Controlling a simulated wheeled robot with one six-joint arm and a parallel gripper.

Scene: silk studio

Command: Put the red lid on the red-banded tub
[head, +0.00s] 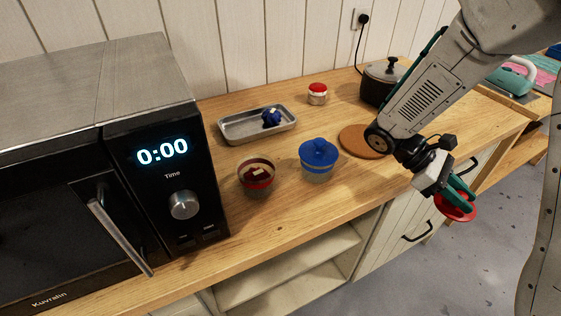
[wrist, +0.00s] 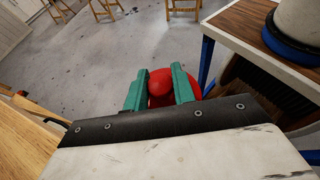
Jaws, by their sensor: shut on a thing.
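My gripper (head: 463,190) is shut on the red lid (head: 455,209) by its round knob. It holds the lid out past the counter's front edge, above the floor and right of the tubs. The wrist view also shows the red lid (wrist: 160,98) between the green fingers (wrist: 159,88). The red-banded tub (head: 256,178) stands open on the counter beside the microwave, with pale and dark red pieces inside. To its right stands a blue-banded tub (head: 318,167) with a blue lid (head: 319,151) on it.
A black microwave (head: 110,180) stands left of the red-banded tub. Behind the tubs are a metal tray (head: 236,131) with a dark blue object, a small red-topped jar (head: 317,93), a cork mat (head: 358,142) and a lidded pot (head: 376,88). The counter's front strip is clear.

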